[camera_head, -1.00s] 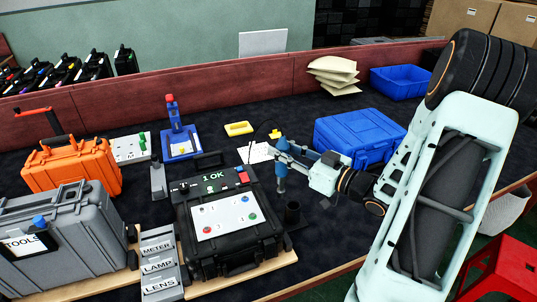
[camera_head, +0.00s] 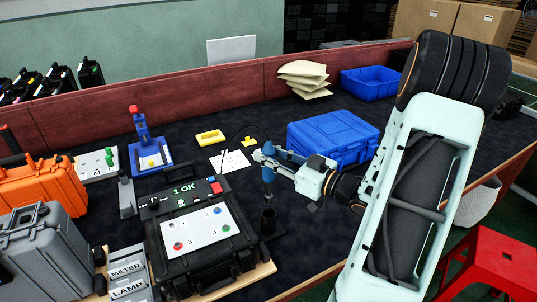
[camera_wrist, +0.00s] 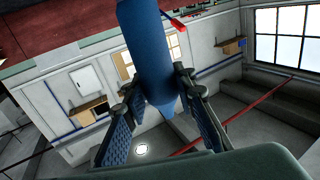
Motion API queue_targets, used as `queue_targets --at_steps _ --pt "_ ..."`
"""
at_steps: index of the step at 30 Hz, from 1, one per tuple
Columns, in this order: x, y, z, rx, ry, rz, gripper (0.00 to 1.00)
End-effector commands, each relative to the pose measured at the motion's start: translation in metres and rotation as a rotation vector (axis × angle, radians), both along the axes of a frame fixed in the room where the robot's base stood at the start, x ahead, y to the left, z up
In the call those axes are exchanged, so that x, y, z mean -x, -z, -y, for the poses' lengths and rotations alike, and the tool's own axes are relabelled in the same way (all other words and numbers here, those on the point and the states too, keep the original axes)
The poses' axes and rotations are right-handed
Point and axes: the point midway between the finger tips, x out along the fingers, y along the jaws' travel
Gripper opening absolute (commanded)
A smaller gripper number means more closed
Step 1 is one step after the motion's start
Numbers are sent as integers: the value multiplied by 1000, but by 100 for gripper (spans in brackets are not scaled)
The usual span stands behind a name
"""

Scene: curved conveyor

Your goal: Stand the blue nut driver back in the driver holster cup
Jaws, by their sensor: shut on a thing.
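The blue nut driver (camera_head: 268,175) is held upright in my gripper (camera_head: 266,158), its dark shaft pointing down. In the wrist view, the blue handle (camera_wrist: 148,45) fills the space between the two fingers (camera_wrist: 155,105), which are shut on it. The driver holster cup (camera_head: 268,221) is a dark, round, open-topped cup at the right side of the black case. In the head view the driver's lower end appears just above the cup's mouth, apart from it. How they line up in depth is hard to tell. The cup's inside is not visible.
The black case (camera_head: 163,256) with a white panel stands left of the cup. A blue case (camera_head: 335,138) lies behind my gripper. A yellow tray (camera_head: 210,137) and a white paper (camera_head: 230,161) lie farther back. Dark mat right of the cup is clear.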

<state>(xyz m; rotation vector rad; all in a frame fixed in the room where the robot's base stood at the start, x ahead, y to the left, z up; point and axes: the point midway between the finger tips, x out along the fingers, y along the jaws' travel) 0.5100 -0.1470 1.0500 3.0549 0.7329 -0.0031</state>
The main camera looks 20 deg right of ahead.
Motion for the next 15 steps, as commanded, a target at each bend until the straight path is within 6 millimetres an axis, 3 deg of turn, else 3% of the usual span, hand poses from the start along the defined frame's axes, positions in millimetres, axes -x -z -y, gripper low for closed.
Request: queue_targets --at_steps 15 --pt "0 39 0 -1 0 2 0"
